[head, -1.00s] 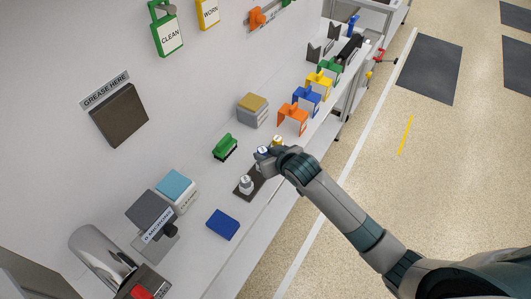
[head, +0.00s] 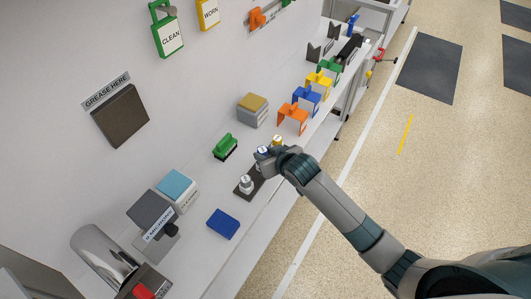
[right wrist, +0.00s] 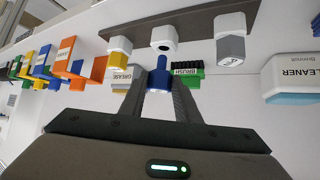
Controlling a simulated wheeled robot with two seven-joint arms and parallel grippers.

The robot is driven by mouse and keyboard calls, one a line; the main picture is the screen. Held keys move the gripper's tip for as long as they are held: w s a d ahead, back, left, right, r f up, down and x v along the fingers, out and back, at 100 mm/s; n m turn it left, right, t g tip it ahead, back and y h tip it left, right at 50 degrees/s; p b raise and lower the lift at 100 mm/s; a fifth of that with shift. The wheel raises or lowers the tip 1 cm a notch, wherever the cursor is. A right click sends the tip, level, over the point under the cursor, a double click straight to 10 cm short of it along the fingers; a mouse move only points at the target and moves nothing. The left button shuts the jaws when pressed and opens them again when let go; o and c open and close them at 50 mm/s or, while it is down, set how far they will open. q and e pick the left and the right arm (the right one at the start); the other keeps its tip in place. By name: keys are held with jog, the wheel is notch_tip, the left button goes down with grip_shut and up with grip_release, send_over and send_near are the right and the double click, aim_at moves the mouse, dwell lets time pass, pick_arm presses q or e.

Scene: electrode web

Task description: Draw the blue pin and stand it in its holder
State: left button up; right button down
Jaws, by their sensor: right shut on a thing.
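My right gripper (right wrist: 160,88) is shut on the blue pin (right wrist: 160,76), which shows between its fingertips in the right wrist view. The pin's narrow end points at a white socket (right wrist: 164,28) with a dark opening on the dark base plate (right wrist: 190,16); I cannot tell whether the end is fully clear of it. In the head view the right gripper (head: 268,158) is over the base plate and hides most of the pin. A blue bracket-like stand (head: 307,97), perhaps the holder, is farther along the shelf. My left gripper is not in view.
A grey pin (head: 246,184) and a yellow pin (head: 278,141) flank the gripper closely. Orange (head: 292,117), yellow (head: 319,82) and green (head: 330,65) stands line the shelf. A green brush (head: 225,147) and a blue block (head: 222,224) lie nearby.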

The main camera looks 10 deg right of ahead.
jog(key=shift+p, duration=0.75)
dwell(1.3)
jog(key=shift+s+f+b, duration=0.1)
jog(key=shift+f+b, duration=0.95)
jog(key=shift+f, duration=1.1)
dwell(0.4)
jog(key=c, duration=1.3)
grip_release()
jog(key=shift+o, duration=0.2)
jog(key=b+v, duration=0.3)
jog(key=v, duration=1.4)
jog(key=shift+s+b, duration=0.15)
jog(key=shift+b, duration=0.15)
